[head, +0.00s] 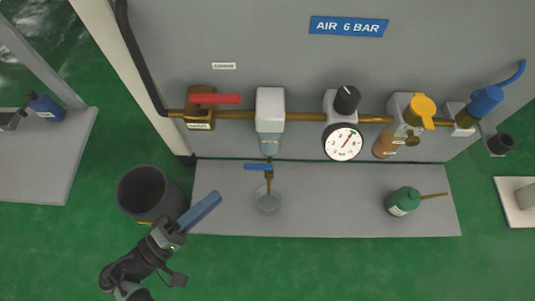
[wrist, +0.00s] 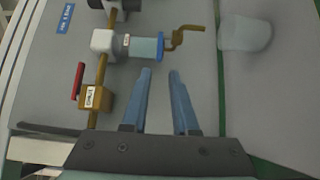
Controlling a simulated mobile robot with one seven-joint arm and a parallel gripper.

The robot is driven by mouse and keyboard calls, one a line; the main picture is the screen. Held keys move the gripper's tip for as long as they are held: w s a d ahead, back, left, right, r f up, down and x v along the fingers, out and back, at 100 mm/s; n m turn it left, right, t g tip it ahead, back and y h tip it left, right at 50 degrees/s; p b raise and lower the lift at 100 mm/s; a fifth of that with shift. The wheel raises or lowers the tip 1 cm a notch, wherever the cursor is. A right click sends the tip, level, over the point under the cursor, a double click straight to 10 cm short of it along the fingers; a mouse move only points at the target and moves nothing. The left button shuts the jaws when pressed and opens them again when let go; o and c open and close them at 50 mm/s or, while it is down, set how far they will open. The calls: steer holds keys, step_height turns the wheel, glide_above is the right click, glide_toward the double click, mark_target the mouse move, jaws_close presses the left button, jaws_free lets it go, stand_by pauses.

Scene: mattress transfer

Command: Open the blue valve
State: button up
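The blue valve handle (head: 258,167) is a small flat lever on a brass drain pipe under the white-topped filter (head: 270,108). The lever lies crosswise to the pipe.
A clear cup (head: 268,200) stands under the drain; it also shows in the wrist view (wrist: 245,33). A red-handled valve (head: 215,98), a gauge (head: 343,142) and a yellow knob (head: 421,108) line the pipe. A dark bucket (head: 143,192) is near my arm.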

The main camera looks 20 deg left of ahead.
mark_target(249, 169)
steer(key=shift+b+x, duration=2.8)
steer(key=shift+x, duration=3.3)
jaws_close()
